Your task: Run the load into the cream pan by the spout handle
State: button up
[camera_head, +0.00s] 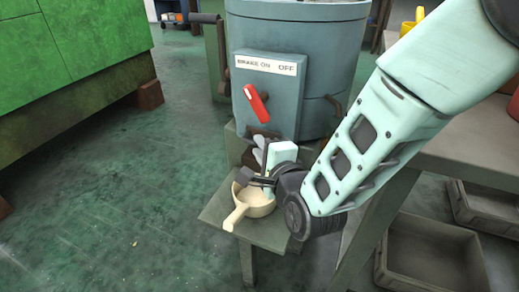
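The cream pan (262,210) sits on a small grey shelf (270,238) below the blue-grey machine (325,85), its handle pointing down and left. My gripper (258,166) reaches in from the right, just above the pan and in front of the machine's lower front. Its dark parts cover much of the spout area, where a pale grey shape (258,141) shows. I cannot make out the spout handle clearly, nor whether my fingers touch or hold it. Little can be seen of the pan's inside.
A red lever (255,103) sits below the "BRAKE ON OFF" label (266,65). A green cabinet (70,50) stands at left. A grey bench (465,150) and grey bins (430,260) are at right. The floor at front left is mostly clear.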

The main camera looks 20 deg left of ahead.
jog(key=shift+w+a+f, duration=0.1)
jog(key=shift+w+a, duration=0.3)
jog(key=shift+w, duration=0.05)
grip_shut()
jog(key=shift+s+a+b, duration=0.15)
jog(key=shift+s+b, duration=0.15)
jog(key=shift+s, duration=1.6)
grip_release()
jog(key=p+v, duration=1.2)
jog(key=v, duration=0.5)
jog(key=shift+p, duration=0.35)
